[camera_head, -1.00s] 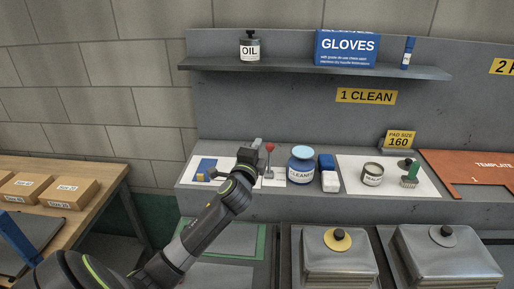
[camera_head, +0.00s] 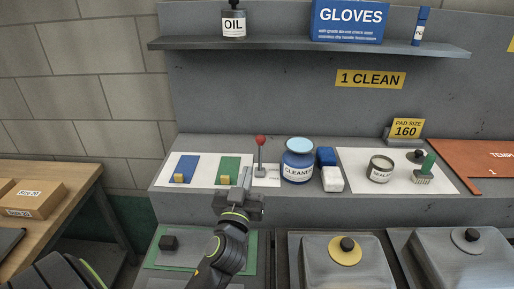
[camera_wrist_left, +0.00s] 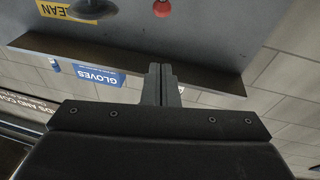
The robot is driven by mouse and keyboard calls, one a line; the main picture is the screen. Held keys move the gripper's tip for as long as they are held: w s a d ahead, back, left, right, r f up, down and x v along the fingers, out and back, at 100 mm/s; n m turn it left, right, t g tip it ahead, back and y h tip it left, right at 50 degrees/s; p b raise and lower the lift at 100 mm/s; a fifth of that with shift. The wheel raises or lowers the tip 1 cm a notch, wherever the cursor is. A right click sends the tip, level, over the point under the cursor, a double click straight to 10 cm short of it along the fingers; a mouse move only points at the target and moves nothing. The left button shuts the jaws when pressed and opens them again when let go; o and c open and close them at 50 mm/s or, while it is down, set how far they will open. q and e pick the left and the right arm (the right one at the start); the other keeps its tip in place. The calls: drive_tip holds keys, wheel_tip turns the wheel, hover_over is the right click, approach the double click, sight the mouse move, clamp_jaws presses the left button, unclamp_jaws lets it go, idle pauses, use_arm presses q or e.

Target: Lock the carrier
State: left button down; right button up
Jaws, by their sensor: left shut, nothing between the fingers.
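A lever with a red ball knob (camera_head: 260,140) stands upright on a small base at the back ledge. My left gripper (camera_head: 245,177) is shut and empty, at the ledge's front edge, just left of and in front of the lever, apart from the knob. In the left wrist view its closed fingers (camera_wrist_left: 160,84) show in the middle, and the red knob (camera_wrist_left: 162,8) is at the top edge. A green-framed plate (camera_head: 252,262) with a black block lies below, partly hidden by my left arm. I cannot tell which thing is the carrier. My right gripper is out of view.
Blue and green pads with yellow blocks lie on a white sheet (camera_head: 206,170) left of the lever. A blue cleaner jar (camera_head: 298,160) stands close to its right. Two metal lids (camera_head: 345,270) are at the front. A shelf (camera_head: 300,47) runs above.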

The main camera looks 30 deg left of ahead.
sight(260, 153)
use_arm(q)
drive_tip(key=f+p+x, duration=0.2)
drive_tip(key=p+x, duration=0.1)
drive_tip(key=x, duration=0.9)
drive_tip(key=shift+w+a+f+n+p, duration=0.15)
drive_tip(key=shift+w+f+n+p, duration=0.05)
drive_tip(key=shift+w+n+p, duration=0.25)
drive_tip(key=shift+w+a+r+g+p, duration=0.1)
drive_tip(key=shift+w+a+g+p, duration=0.1)
drive_tip(key=shift+w+g+p, duration=0.4)
drive_tip(key=shift+s, duration=0.1)
